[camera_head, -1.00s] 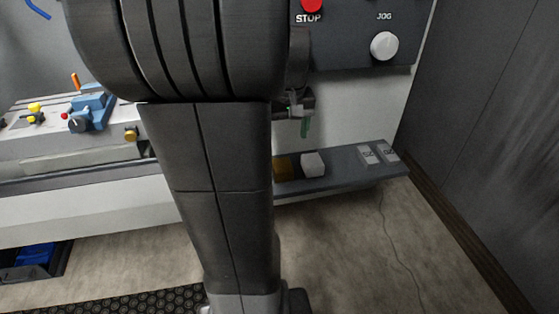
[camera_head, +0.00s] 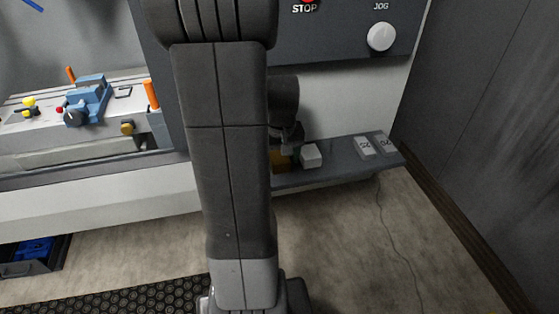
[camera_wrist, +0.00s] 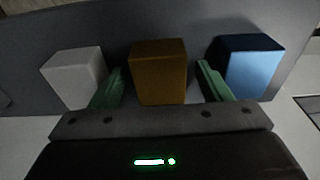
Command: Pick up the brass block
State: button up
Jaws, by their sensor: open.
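The brass block (camera_wrist: 159,72) is a brown-gold cube in the middle of the wrist view, standing on a dark grey shelf (camera_wrist: 130,22). My gripper (camera_wrist: 160,80) is open, with one green finger on each side of the brass block. I cannot tell whether either finger touches it. In the head view the brass block (camera_head: 280,160) shows only partly, beside my arm. My gripper's fingers are hidden there.
A white block (camera_wrist: 76,76) stands close to the left finger and a blue block (camera_wrist: 248,66) close to the right finger. In the head view the white block (camera_head: 311,156) and two pale labelled items (camera_head: 373,145) are on the shelf (camera_head: 340,165). A control panel (camera_head: 345,35) is above.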

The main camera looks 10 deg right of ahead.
aim_at(279, 156)
jog(key=shift+c, duration=0.4)
jog(key=c, duration=1.2)
jog(key=shift+r, duration=0.1)
notch_tip(279, 156, up, 10)
jog(key=shift+f, duration=0.1)
